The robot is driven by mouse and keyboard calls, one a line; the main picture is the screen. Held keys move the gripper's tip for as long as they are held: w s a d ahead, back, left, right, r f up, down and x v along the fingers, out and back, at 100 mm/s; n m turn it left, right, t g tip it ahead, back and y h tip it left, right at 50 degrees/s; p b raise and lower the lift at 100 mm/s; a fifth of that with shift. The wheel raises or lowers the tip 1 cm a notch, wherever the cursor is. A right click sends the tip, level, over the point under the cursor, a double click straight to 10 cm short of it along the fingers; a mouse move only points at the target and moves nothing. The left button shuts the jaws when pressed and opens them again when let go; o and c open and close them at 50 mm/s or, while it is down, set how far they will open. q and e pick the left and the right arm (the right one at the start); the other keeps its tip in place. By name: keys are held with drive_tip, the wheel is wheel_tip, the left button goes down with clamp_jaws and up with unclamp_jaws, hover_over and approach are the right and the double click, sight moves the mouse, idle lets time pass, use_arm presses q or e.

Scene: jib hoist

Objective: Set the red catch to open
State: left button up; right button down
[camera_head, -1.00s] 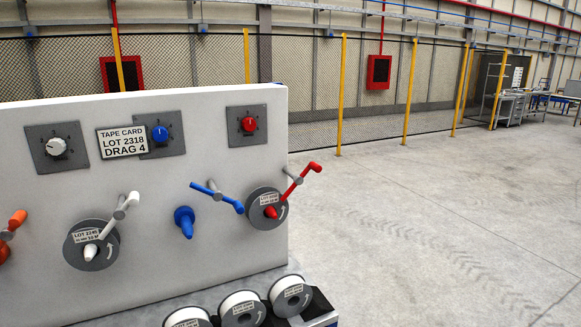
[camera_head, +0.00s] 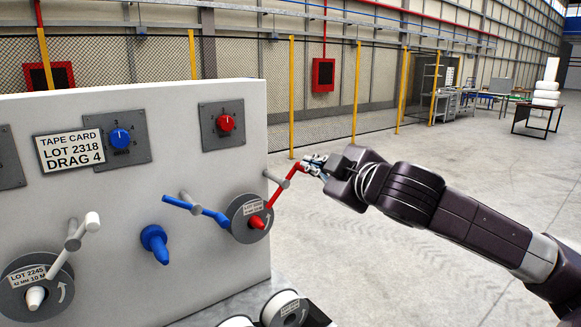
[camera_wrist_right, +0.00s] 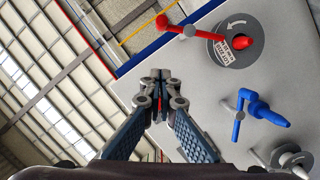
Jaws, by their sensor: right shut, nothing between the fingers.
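The red catch (camera_head: 272,196) is a red bent lever on a grey pivot at the right edge of the white panel. In the head view it slants, upper end to the right, lower end over the grey reel (camera_head: 240,222) with the red hub. My right gripper (camera_head: 309,163) is shut and empty; its tips appear beside the catch's upper end and partly cover it. In the right wrist view the red catch (camera_wrist_right: 207,35) lies above and right of the gripper tips (camera_wrist_right: 160,78), with a gap in the picture. Contact is unclear. My left gripper is not in view.
The white panel (camera_head: 200,110) also bears a blue catch (camera_head: 190,206), a blue peg (camera_head: 155,243), a white catch (camera_head: 73,243) and red and blue dials. Spools (camera_head: 287,308) stand below at the front. The floor right of the panel is open.

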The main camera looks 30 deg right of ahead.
drive_tip(key=w+d+f+p, duration=0.4)
drive_tip(key=w, duration=0.5)
drive_tip(key=shift+w+d, duration=0.2)
drive_tip(key=shift+w, duration=0.2)
drive_tip(key=shift+s+p, duration=0.1)
drive_tip(key=shift+p, duration=0.2)
